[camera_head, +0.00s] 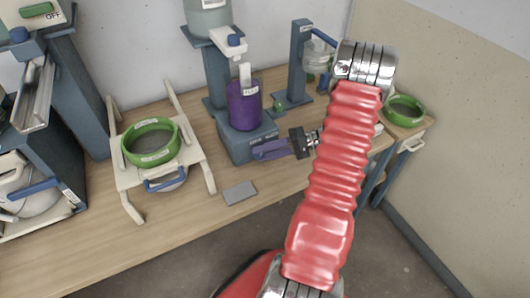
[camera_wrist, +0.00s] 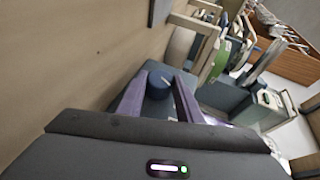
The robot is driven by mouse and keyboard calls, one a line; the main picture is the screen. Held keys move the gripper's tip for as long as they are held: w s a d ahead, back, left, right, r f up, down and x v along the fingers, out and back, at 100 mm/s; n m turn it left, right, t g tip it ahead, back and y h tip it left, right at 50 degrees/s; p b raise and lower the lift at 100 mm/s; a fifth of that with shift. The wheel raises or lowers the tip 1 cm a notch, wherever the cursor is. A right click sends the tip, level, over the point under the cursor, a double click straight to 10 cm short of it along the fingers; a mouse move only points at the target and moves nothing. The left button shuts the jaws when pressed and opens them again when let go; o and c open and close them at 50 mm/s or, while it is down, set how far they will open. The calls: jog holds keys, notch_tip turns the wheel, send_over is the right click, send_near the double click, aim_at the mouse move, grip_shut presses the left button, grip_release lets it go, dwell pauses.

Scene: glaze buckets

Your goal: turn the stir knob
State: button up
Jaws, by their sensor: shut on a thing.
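The stir knob is a dark blue round knob; in the wrist view the knob (camera_wrist: 160,82) sits between the tips of my two purple fingers. My gripper (camera_head: 257,152) is at the front of the blue-grey mixer base (camera_head: 234,150) in the head view, and its fingers (camera_wrist: 160,100) are closed on the knob. In the head view the gripper hides the knob. A purple bucket (camera_head: 244,112) with a white label stands upright on the mixer base, under the stirring column.
A cream frame (camera_head: 131,178) with a green ring (camera_head: 150,142) stands to the left. A grey plate (camera_head: 239,192) lies near the table's front edge. Another blue stand (camera_head: 298,60) is behind my arm, with a green ring (camera_head: 404,111) at right. Bare wood (camera_head: 100,247) shows at front left.

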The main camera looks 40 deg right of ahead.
jog(key=o, duration=1)
jog(key=shift+f, duration=0.1)
jog(key=shift+o, duration=0.2)
jog(key=shift+s+d, duration=0.1)
jog(key=shift+v, duration=3.7)
